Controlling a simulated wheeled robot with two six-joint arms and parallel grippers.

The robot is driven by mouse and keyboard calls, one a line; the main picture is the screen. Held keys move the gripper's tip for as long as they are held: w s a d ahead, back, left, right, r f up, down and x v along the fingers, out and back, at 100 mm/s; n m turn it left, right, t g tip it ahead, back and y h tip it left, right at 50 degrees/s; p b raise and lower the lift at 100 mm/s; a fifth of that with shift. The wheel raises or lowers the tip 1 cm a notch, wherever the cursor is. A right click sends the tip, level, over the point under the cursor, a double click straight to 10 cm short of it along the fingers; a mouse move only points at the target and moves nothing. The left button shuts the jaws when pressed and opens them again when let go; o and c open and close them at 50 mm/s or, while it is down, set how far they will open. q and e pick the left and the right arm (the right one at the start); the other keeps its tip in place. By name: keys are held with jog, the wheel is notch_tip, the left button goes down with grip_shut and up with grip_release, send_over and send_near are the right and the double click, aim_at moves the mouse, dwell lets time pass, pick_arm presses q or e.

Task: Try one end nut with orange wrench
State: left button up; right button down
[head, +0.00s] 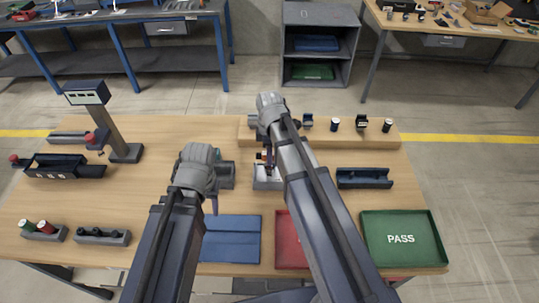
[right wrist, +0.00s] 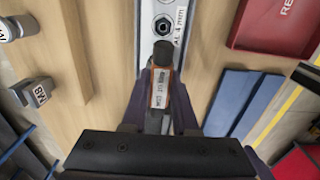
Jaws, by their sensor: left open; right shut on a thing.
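My right gripper (right wrist: 160,118) is shut on the orange wrench (right wrist: 160,92), a tool with orange sides, a pale label and a dark round head. A dark-ringed nut (right wrist: 163,25) on that part shows just beyond the wrench head. I cannot tell whether the wrench touches anything.
A blue mat (head: 231,240), a red tray (head: 288,245) and a green PASS tray (head: 402,240) lie along the front. A dark holder (head: 364,178) stands right. Small items stand on the rear ledge (head: 345,137). A post with a display (head: 87,95) stands left.

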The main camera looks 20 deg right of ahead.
jog(key=shift+f+b, duration=1)
jog(key=shift+b, duration=0.05)
dwell(0.9)
jog(key=shift+m, duration=1.2)
jog(key=shift+n, duration=0.6)
jog(key=shift+r, duration=0.1)
jog(key=shift+r+p, duration=2.45)
jog(key=shift+p, duration=0.1)
